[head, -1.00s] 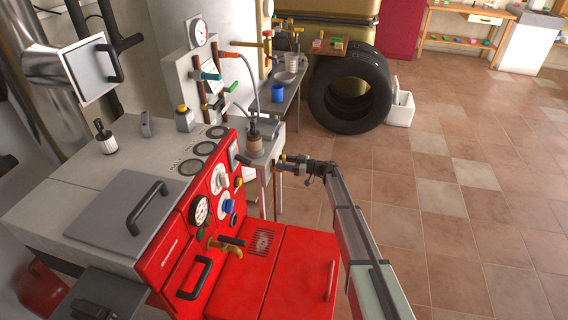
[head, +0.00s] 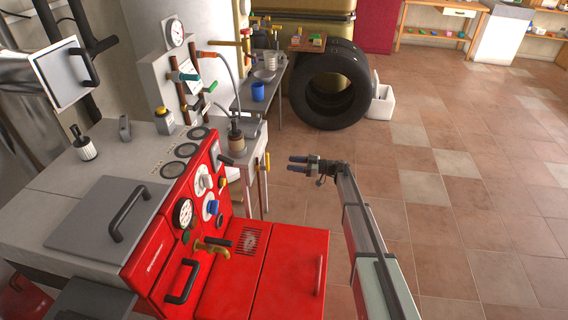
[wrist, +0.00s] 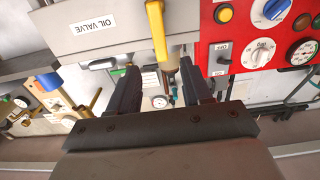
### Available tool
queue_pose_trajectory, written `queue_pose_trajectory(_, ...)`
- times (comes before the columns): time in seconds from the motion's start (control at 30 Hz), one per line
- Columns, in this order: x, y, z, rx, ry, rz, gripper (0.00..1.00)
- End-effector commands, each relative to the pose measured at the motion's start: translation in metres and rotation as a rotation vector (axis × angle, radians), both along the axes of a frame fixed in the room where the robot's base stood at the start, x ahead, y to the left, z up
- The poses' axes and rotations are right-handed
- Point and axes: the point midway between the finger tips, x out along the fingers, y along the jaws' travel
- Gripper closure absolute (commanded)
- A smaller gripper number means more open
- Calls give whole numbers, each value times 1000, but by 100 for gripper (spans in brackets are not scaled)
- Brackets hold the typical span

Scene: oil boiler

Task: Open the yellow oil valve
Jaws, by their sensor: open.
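The yellow oil valve handle (head: 266,162) is on the side of the small grey cabinet beside the red boiler. In the wrist view the yellow handle (wrist: 157,30) crosses the edge of the grey panel (wrist: 105,25) labelled "OIL VALVE", with its lower end near the line between my fingertips. My gripper (head: 291,164) is open and empty to the right of the handle, with a visible gap in the head view. Its two dark fingers also show in the wrist view (wrist: 158,70). I cannot tell the exact depth between fingertips and handle.
The red boiler (head: 290,272) with dials and knobs stands left of my arm. A red control panel (wrist: 255,35) is right of the handle in the wrist view. A tyre (head: 330,85) stands behind. The tiled floor (head: 440,220) on the right is clear.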

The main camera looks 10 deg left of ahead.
Motion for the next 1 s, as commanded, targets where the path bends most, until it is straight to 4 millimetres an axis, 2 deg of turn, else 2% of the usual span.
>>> queue_pose_trajectory(0.23,0,-16,0,0,0,1,51)
queue_pose_trajectory(0.77,-3,-17,0,-5,6,1,51)
queue_pose_trajectory(0.87,-17,-21,-3,-45,50,5,51)
queue_pose_trajectory(0.97,-46,-30,-10,-138,150,7,51)
queue_pose_trajectory(1.0,-61,-35,-14,-189,204,4,51)
